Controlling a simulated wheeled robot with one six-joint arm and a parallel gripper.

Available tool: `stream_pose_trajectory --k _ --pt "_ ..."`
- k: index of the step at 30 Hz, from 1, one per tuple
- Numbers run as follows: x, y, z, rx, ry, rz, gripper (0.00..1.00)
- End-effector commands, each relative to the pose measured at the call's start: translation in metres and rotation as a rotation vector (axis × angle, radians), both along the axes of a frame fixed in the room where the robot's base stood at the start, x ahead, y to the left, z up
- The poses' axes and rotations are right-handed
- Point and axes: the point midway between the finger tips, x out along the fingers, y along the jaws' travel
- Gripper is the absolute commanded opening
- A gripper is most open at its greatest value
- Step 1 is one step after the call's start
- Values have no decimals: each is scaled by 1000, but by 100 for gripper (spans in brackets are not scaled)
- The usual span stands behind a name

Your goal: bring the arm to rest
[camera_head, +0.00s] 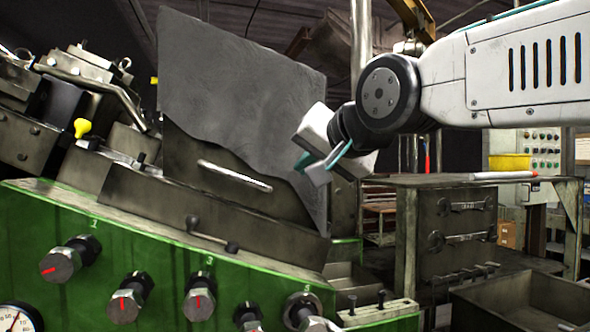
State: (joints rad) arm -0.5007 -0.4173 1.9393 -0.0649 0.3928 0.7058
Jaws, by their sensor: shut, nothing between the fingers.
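My arm (510,72) reaches in from the right edge, white with a dark round joint. My gripper (306,168) is at its end, near the middle of the picture, and points down and left. Its fingers are shut with nothing between them. It appears in front of the right part of a grey sheet-like guard (235,85) on the machine. I cannot tell whether it touches the guard.
The green bolt former (130,265) fills the left and lower part, with several red-marked knobs and a gauge (18,318). A metal cabinet (455,235) stands at right. An open metal bin (520,305) is at lower right. A yellow container (509,162) sits behind.

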Motion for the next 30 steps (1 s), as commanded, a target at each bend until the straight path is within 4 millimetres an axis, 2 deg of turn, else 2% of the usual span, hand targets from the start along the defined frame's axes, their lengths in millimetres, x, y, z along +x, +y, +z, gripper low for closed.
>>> stream_pose_trajectory --k 3,6,14,17,20,21,24,26,27,30 --pt "-18 -5 2 2 -4 2 0" --pt "-26 -7 1 1 -2 2 0" --pt "-31 -10 -3 -51 -2 16 0" --pt "-39 -16 -44 -199 75 56 0" --pt "-59 -40 -103 -375 200 98 0" --pt "-69 -55 -128 -443 260 112 0" --pt "-101 -97 -186 -586 418 149 0" --pt "-124 -123 -217 -647 517 171 0" --pt "-141 -140 -238 -681 586 187 0" --pt "-186 -177 -281 -725 751 216 0"
